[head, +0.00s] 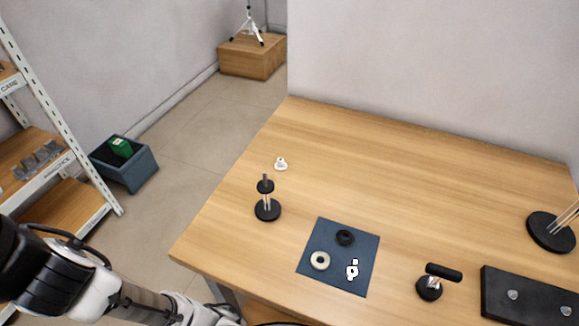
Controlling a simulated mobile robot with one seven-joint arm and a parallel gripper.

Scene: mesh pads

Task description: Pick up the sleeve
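A dark blue mat (314,246) lies on the table with three small things on it. A black ring-like piece (345,238) is at its back, a cream ring (320,261) at its front left, and a small white piece with dark edges (352,270) at its front right. I cannot tell for sure which of these is the sleeve. My arm enters from the lower left and runs off the bottom edge, left of the mat. My gripper is not in view.
A black post stand (267,209) and a small white piece (281,164) are left of the mat. To the right are a black T-shaped piece (430,288), a dark board (525,299) and a rod stand (549,231). The table's (400,160) back is clear. A bin (130,176) stands on the floor.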

